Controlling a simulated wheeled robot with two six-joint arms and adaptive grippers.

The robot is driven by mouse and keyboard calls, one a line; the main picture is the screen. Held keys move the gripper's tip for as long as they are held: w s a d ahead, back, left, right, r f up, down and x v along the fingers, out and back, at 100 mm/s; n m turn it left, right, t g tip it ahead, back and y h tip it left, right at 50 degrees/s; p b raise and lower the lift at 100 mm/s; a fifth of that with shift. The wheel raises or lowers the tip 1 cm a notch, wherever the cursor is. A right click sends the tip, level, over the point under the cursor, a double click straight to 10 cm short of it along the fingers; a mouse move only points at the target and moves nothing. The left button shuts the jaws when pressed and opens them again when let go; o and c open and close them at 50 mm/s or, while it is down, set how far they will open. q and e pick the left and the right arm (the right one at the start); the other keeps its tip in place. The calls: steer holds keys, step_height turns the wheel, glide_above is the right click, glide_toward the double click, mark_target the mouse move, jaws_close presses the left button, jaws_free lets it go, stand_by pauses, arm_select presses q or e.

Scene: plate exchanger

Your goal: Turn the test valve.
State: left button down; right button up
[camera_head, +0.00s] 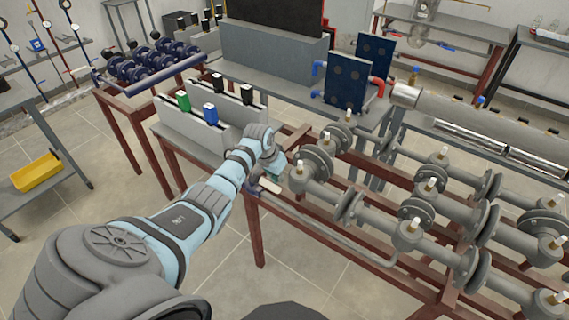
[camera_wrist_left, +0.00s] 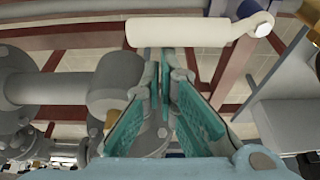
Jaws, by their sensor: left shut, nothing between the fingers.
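A cream-white lever handle (camera_wrist_left: 195,32), which appears to be the test valve's, lies across the top of the left wrist view, its pivot end at the right. It also shows in the head view (camera_head: 268,186) at the left end of the red-brown pipe frame. My left gripper (camera_wrist_left: 166,62) has teal fingers drawn together with nothing between them. Its fingertips are close beside the handle's edge; I cannot tell whether they touch. In the head view the left gripper (camera_head: 276,172) is partly hidden by its wrist. My right gripper is not in view.
Grey flanged pipes (camera_head: 430,232) with several white-capped stems fill the right of the head view. A grey pipe (camera_wrist_left: 60,90) is close left of the fingers in the wrist view. Tiled floor is open at left.

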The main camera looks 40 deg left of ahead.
arm_select(q)
steer(key=shift+s+f, duration=0.2)
steer(key=shift+s, duration=0.1)
